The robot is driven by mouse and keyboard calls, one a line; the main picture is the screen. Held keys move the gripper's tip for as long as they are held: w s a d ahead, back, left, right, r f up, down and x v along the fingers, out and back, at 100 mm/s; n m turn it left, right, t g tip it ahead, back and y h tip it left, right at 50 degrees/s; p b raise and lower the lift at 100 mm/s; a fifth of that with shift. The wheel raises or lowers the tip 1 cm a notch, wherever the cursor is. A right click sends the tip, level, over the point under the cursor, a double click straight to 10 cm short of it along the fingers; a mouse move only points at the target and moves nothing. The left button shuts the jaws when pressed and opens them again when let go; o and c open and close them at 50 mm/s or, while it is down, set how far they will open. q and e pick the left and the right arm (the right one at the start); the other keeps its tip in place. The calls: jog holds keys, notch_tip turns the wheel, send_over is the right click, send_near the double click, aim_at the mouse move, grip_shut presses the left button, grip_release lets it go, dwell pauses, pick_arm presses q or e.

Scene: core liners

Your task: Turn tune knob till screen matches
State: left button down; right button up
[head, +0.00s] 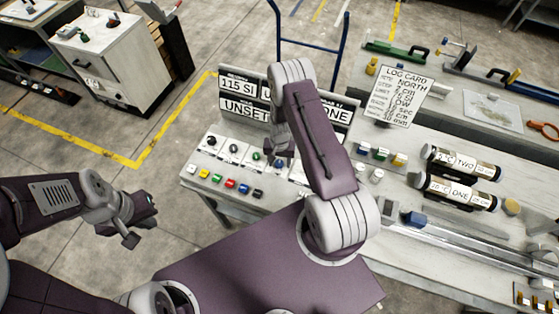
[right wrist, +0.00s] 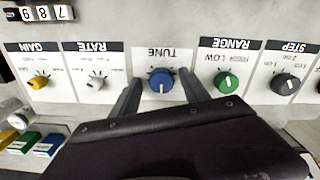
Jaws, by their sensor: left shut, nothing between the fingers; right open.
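The blue tune knob (right wrist: 161,82) sits under the TUNE label in the right wrist view, which shows the panel upside down. My right gripper (right wrist: 159,90) is open, with one finger on each side of the knob and gaps visible. In the head view my right gripper (head: 279,155) is over the panel, and its arm hides the tune knob. The screen (head: 240,107) behind the panel reads "115 SI" and "UNSET"; my right arm covers its middle, and "ONE" shows at right. My left gripper (head: 136,222) is shut and empty, left of the bench.
A log card (head: 401,94) stands behind. Labelled core tubes (head: 455,191) lie at right. Coloured buttons (head: 230,184) line the panel's front.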

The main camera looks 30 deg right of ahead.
jog(key=shift+w, duration=0.1)
jog(key=shift+f, duration=0.1)
jog(key=shift+c, duration=1.2)
grip_shut()
